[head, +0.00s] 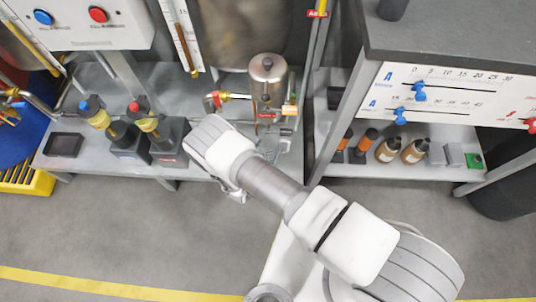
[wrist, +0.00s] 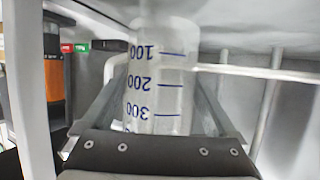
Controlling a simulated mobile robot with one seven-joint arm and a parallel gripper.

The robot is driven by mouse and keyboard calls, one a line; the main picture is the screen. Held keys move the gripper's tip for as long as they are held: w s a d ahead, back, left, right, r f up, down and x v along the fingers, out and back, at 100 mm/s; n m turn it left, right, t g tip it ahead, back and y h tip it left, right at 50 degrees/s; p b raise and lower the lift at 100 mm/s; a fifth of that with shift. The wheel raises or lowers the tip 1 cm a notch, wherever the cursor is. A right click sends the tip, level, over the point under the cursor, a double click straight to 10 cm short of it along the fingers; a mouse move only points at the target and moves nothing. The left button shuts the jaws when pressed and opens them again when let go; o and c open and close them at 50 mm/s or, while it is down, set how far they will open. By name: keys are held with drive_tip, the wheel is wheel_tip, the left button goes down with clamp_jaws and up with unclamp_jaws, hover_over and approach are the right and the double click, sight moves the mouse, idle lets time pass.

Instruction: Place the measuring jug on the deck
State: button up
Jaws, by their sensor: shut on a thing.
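The measuring jug (wrist: 160,70) fills the middle of the wrist view. It is translucent with blue marks, and its numbers appear upside down there. My gripper (wrist: 158,95) is shut on it, with a grey finger along each side. In the head view my wrist hides the jug and most of my gripper, in front of the low grey deck (head: 97,78). I cannot tell how high the jug is held or whether it touches anything.
The deck carries a metal tank (head: 268,78), two dark pump units with blue and red tops, and a black tray (head: 64,145). A right-hand shelf holds brown bottles (head: 401,151) and small blocks. A yellow crate (head: 27,177) stands at left. The front floor is clear.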

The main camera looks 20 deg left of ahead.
drive_tip(key=shift+f+b, duration=0.85)
drive_tip(key=shift+f, duration=1.3)
drive_tip(key=shift+f, duration=0.2)
drive_tip(key=o, duration=1)
drive_tip(key=shift+o, duration=0.2)
drive_tip(key=shift+r, duration=0.2)
